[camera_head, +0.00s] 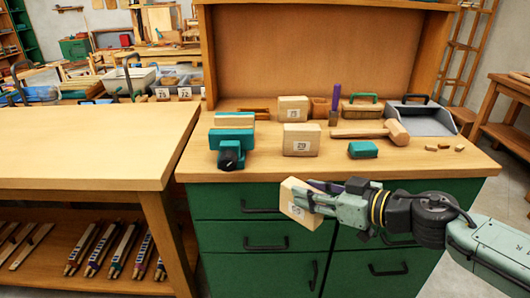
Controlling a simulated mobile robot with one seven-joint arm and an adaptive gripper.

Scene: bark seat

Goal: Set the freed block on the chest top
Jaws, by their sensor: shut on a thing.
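My gripper (322,200) is shut on a pale wooden block (299,204) with a white number label. It holds the block, tilted, in front of the chest's green drawers and below the level of the top's front edge. The chest top (215,168) is light wood over a green chest. A teal vise (231,145) stands on its left part, with a pale wooden piece across it. Two more labelled wooden blocks rest on the top, one in the middle (301,139) and one behind it (293,108).
The front strip is mostly bare. A wooden bench (90,145) stands close at left.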

